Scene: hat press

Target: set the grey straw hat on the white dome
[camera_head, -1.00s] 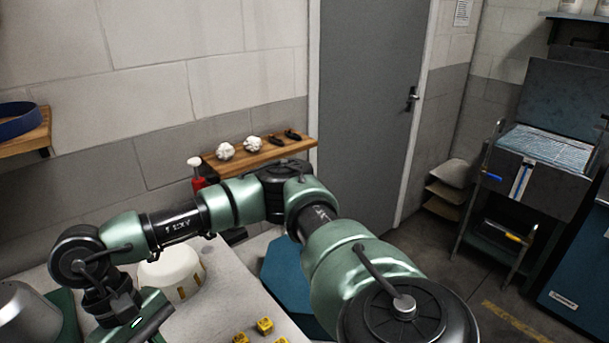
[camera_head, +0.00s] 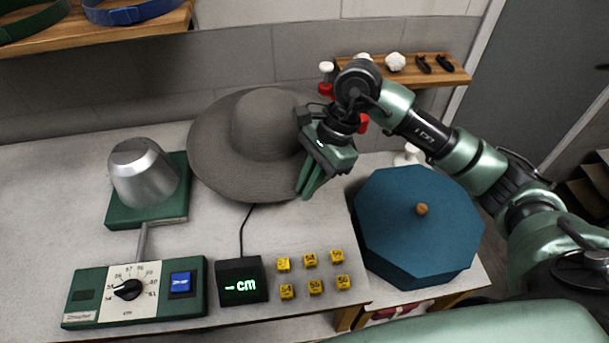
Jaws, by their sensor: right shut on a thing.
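The grey straw hat (camera_head: 265,125), wide-brimmed with a round crown, is crown up above the back of the pale worktop. Its brim slopes a little. My right gripper (camera_head: 312,178) is shut on the right edge of the brim, and its fingers hide part of that edge. The white dome is not visible now; the hat covers the area left of the blue lid where it stood earlier. I cannot tell whether the hat touches the dome or hangs above it. My left gripper is not in view.
A silver metal form (camera_head: 143,172) on a green base stands left of the hat. A dial box (camera_head: 135,292), a display (camera_head: 241,282) and several yellow blocks (camera_head: 310,260) are in front. A blue octagonal lid (camera_head: 418,225) is at right. A wall shelf (camera_head: 440,77) is behind.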

